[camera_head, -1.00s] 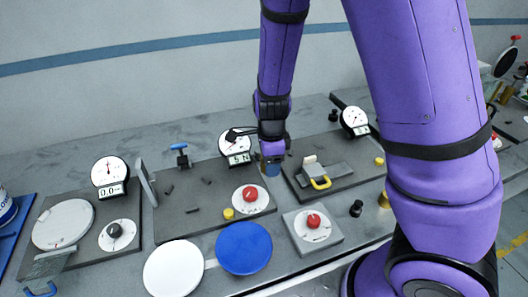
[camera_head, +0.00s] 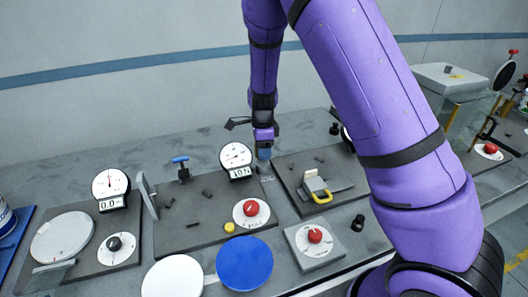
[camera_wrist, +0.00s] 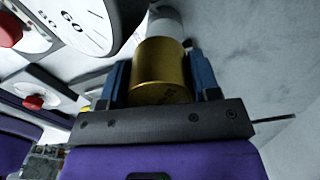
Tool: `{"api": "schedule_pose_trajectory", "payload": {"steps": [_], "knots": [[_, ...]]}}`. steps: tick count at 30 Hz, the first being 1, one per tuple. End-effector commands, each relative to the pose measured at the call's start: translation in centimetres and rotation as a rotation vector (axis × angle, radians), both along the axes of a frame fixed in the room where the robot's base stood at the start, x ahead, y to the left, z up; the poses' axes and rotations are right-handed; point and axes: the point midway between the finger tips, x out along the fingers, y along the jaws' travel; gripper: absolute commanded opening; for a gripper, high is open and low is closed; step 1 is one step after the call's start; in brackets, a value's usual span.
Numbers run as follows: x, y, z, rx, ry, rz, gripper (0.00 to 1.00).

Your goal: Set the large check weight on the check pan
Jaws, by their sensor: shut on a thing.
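A brass cylinder (camera_wrist: 162,72), apparently the large check weight, sits between the two blue fingers of my gripper (camera_wrist: 160,80) in the wrist view. The gripper is shut on it. In the head view my gripper (camera_head: 264,150) is above the back of the bench, just right of the middle dial; the weight cannot be made out there. A round pale pan (camera_head: 62,236), perhaps the check pan, lies at the far left beside a dial reading about 0.0 (camera_head: 110,190), well left of my gripper.
The middle dial (camera_head: 236,158) stands on a dark plate with a red knob (camera_head: 251,209) and a blue-handled clamp (camera_head: 181,168). A white disc (camera_head: 172,277) and a blue disc (camera_head: 244,263) lie in front. A yellow-handled fixture (camera_head: 320,190) is right of my gripper.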

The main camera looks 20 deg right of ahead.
Motion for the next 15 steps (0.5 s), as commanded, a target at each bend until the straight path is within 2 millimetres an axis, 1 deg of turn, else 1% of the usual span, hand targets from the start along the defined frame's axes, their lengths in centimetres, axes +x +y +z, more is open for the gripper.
{"api": "schedule_pose_trajectory", "payload": {"steps": [2, 10, 15], "knots": [[0.7, -0.1, 0.0, 0.000, -0.003, 0.000, 0.00], [0.6, -0.2, -3.2, 0.000, 0.000, -0.001, 0.00], [0.7, -0.1, -3.5, 0.000, -0.003, -0.001, 0.00]]}}
